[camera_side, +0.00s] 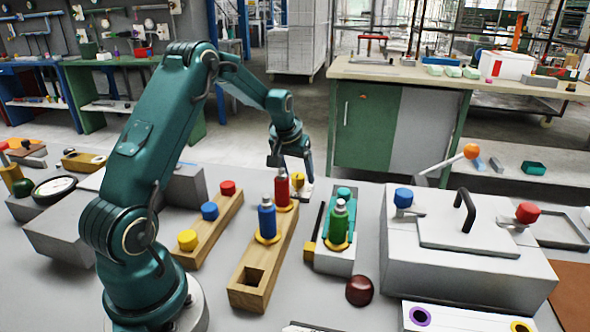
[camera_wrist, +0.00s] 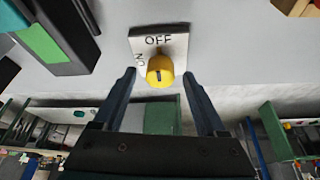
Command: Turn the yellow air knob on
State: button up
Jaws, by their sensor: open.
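The yellow air knob (camera_wrist: 160,72) sits on a white plate (camera_wrist: 176,44) marked OFF and ON in the wrist view. A small dark mark shows on the knob; I cannot tell which word it points to. My gripper (camera_wrist: 159,75) is open, with one finger on each side of the knob and visible gaps to both. In the side view the knob (camera_side: 298,179) shows at the far edge of the bench, beside my gripper (camera_side: 294,172), which partly hides it. I cannot tell how deep the fingertips reach around it.
A wooden block with a red bottle (camera_side: 282,187) and a blue bottle (camera_side: 267,217) stands nearer the side camera. A green bottle (camera_side: 338,224) stands on a grey fixture to the right. A grey press box (camera_side: 470,275) is farther right. Bench around the plate is mostly clear.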

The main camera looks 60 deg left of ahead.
jog(key=shift+c, duration=0.3)
grip_shut()
jog(key=shift+n, duration=0.3)
jog(key=n+g+y, duration=0.1)
jog(key=n, duration=0.1)
jog(key=shift+w+d+n, duration=0.1)
jog(key=shift+d+n, duration=0.05)
jog(key=shift+n, duration=0.25)
jog(key=n+g, duration=0.1)
jog(key=n, duration=0.2)
jog(key=shift+w+n+y, duration=0.1)
jog(key=shift+n+y, duration=0.2)
jog(key=n+g, duration=0.2)
jog(key=n, duration=0.4)
jog(key=shift+w, duration=0.15)
jog(key=shift+n+g, duration=0.3)
jog(key=shift+g, duration=0.1)
